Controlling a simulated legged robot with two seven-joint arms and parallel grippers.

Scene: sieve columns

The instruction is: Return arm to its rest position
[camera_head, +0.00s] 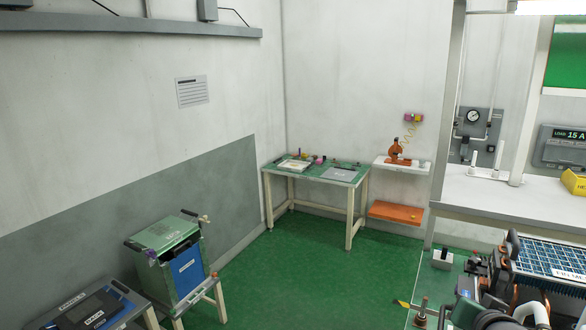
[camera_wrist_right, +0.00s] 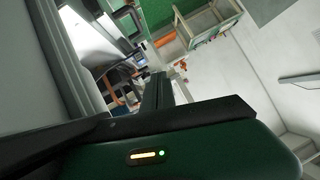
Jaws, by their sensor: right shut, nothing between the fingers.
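My right gripper (camera_wrist_right: 158,85) shows in the right wrist view, with its dark green housing and lit indicator filling the lower part. Its dark fingers point up in the picture. They are shut and nothing shows between them. The gripper is apart from the furniture, which appears tilted and distant behind it. I do not make out either gripper in the head view. My left gripper is not in view.
A green-topped table (camera_head: 340,175) stands in the far corner beside an orange shelf (camera_head: 395,213). A green and blue box (camera_head: 187,270) stands at lower left. Cluttered equipment with a blue grid panel (camera_head: 550,262) fills the lower right. The green floor (camera_head: 300,280) between is clear.

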